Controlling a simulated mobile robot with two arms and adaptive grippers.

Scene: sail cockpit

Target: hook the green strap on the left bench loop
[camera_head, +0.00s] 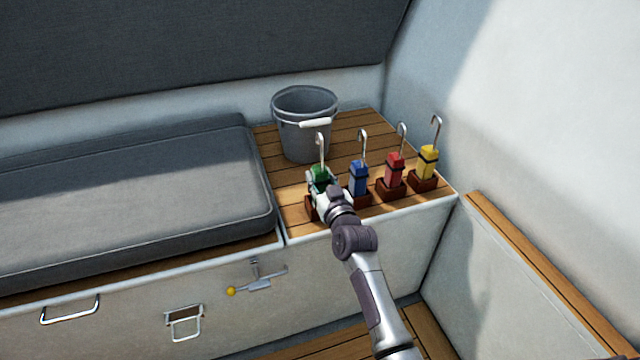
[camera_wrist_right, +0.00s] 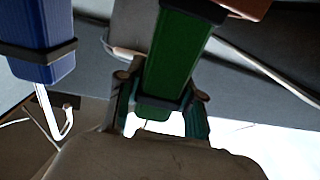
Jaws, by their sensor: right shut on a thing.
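The green strap (camera_head: 320,172) is a folded bundle with a metal hook upright on top, at the left end of a row of straps on the wooden shelf. My right gripper (camera_head: 323,188) is shut on it; the wrist view shows the fingers (camera_wrist_right: 160,108) on both sides of the green bundle (camera_wrist_right: 182,50). Its brown holder (camera_head: 310,209) is mostly hidden by the gripper, and I cannot tell if the strap still sits in it. A metal loop (camera_head: 70,310) is on the bench front at far left. My left gripper is not in view.
Blue (camera_head: 358,178), red (camera_head: 394,168) and yellow (camera_head: 428,162) straps with upright hooks stand close to the right. A grey bucket (camera_head: 303,140) stands behind. A latch (camera_head: 185,322) and yellow-knobbed lever (camera_head: 258,284) protrude from the bench front. A cushion (camera_head: 130,200) covers the bench.

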